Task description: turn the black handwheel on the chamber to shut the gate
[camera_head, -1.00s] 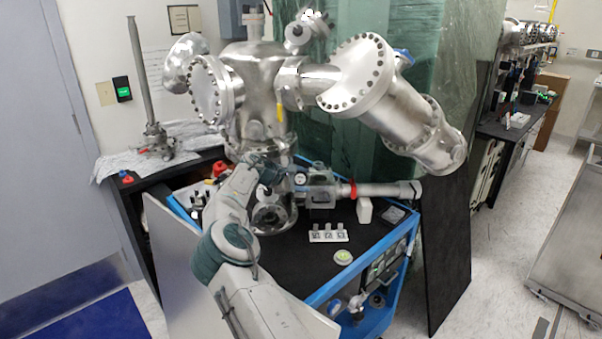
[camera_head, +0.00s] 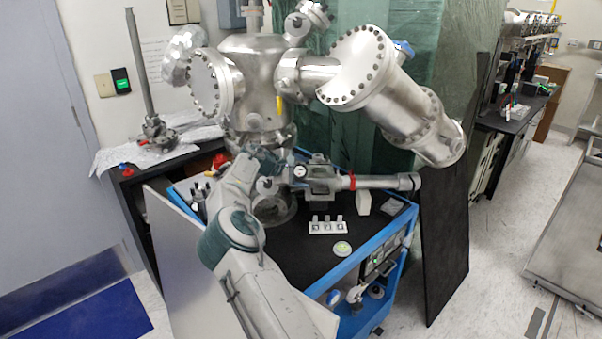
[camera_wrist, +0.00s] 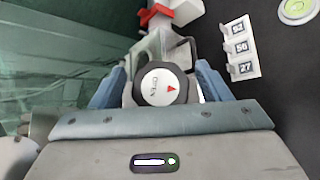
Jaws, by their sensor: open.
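The black handwheel (camera_wrist: 160,87) has a pale face marked "OPEN" with a red arrow. It sits midway between the fingers of my gripper (camera_wrist: 158,86) in the wrist view. My gripper is open, with one blue finger on each side of the wheel; I cannot tell whether either touches it. In the head view the handwheel (camera_head: 300,171) shows small beside the grey valve body on the silver chamber (camera_head: 255,75). My arm comes in from the lower front there and partly hides the chamber's lower part.
A pipe with a red ring (camera_head: 349,182) runs right from the valve. A white block with numbered tags (camera_head: 328,228) and a round green level (camera_head: 342,248) lie on the black cart top (camera_head: 290,255). A large silver flange (camera_head: 355,68) overhangs the right side.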

